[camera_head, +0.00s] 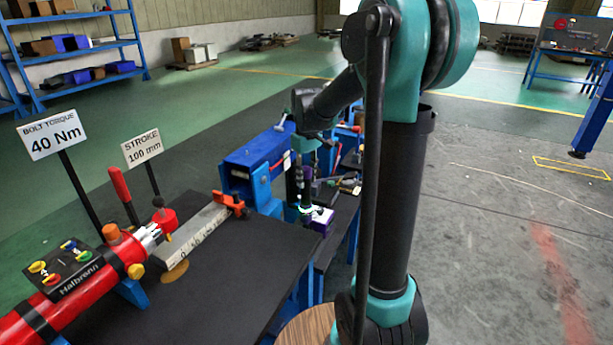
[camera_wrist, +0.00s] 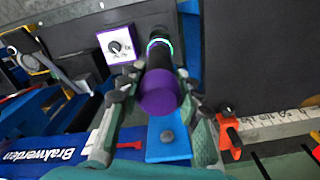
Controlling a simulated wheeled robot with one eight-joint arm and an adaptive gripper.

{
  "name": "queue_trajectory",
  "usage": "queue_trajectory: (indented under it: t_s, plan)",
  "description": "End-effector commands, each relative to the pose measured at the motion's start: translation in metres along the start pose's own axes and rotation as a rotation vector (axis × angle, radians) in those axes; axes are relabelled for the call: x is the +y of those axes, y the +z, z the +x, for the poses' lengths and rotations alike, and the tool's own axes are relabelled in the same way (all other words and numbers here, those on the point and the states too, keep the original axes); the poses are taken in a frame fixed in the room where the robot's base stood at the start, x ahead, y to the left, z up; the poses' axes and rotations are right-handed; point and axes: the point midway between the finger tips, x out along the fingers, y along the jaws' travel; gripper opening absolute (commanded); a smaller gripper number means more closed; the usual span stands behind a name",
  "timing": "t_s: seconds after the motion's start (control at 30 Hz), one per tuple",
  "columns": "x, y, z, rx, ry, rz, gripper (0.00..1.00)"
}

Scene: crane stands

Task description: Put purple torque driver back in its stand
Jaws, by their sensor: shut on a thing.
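The purple torque driver (camera_wrist: 160,92) has a purple end cap facing the wrist camera, a dark body and a glowing green ring near its far end. My gripper (camera_wrist: 160,76) is shut on it, one finger on each side. In the head view the driver (camera_head: 306,196) hangs about upright below my arm, partly hidden, with its glowing ring low down. A purple box with a white dial face (camera_wrist: 119,45) is right beside the driver's far end; it also shows in the head view (camera_head: 320,217). The driver's tip is hidden, so I cannot tell whether it sits in a stand.
A blue body lettered "Brakwerden" (camera_wrist: 60,150) and a blue bracket (camera_wrist: 168,138) are close to my gripper. An orange clamp (camera_head: 232,203) grips a steel scale bar (camera_head: 190,236) on the dark bench (camera_head: 240,275). A red cylinder (camera_head: 70,300) is at left. Open floor is at right.

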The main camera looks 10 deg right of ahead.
Motion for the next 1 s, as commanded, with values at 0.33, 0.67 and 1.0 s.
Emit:
queue_trajectory:
  t_s: [0.33, 0.67, 1.0]
  plan:
    - [0.0, 0.0, 0.011, 0.0, 0.0, 0.0, 0.0]
    - [0.0, 0.0, 0.021, 0.0, 0.0, 0.0, 0.0]
    - [0.0, 0.0, 0.032, 0.0, 0.0, 0.0, 0.0]
